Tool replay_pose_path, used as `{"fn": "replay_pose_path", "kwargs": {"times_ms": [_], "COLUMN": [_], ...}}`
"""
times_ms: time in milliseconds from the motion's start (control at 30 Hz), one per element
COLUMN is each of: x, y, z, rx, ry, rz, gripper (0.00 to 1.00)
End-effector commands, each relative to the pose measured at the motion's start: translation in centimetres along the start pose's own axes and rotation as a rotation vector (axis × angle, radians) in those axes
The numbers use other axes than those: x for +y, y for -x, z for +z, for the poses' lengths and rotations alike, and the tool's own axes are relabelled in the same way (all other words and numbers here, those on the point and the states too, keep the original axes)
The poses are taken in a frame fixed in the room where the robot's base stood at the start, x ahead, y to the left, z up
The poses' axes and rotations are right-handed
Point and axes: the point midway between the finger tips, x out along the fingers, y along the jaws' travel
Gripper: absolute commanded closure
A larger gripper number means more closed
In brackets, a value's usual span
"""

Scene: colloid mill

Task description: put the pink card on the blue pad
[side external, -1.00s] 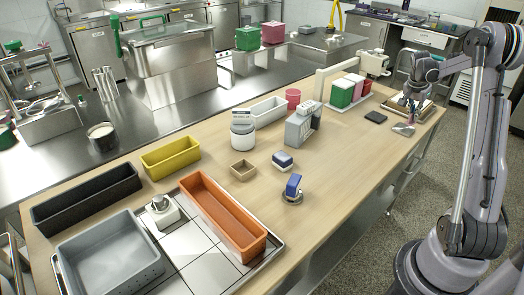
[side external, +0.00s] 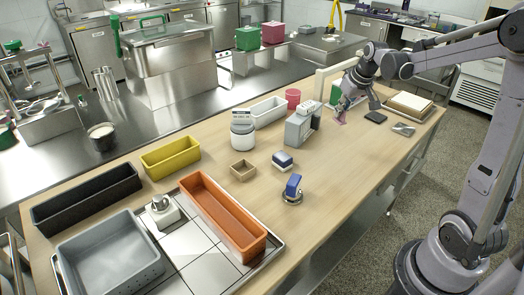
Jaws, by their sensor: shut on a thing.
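My gripper (side external: 344,107) is at the right part of the wooden table, shut on the pink card (side external: 341,118). The card hangs below the fingers, tilted, close above the table; whether it touches the wood cannot be told. Another blue piece on a round metal base (side external: 293,186) stands nearer the camera. My gripper partly hides the green box (side external: 335,95) behind it.
A grey-white device (side external: 301,123) stands between the gripper and a white jar (side external: 242,130). A black flat piece (side external: 375,117) and a cream stack on a board (side external: 410,102) lie to the right. A small wooden box (side external: 243,170) is left of the blue-topped block. Bare wood lies between.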

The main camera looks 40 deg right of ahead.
Motion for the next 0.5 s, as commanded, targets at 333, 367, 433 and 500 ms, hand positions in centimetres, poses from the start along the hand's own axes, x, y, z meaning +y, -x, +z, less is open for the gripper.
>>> {"fn": "replay_pose_path", "kwargs": {"times_ms": [333,367,433,500], "x": [-7.6,-7.9,-8.8,-9.9], "y": [1.2,1.1,0.6,-0.3], "z": [0.8,0.8,0.8,0.6], "rx": [-0.001,-0.001,-0.001,-0.001], "ry": [0.314,0.321,0.330,0.331], "rz": [-0.129,-0.132,-0.135,-0.136], "gripper": [1.00,1.00,1.00,1.00]}}
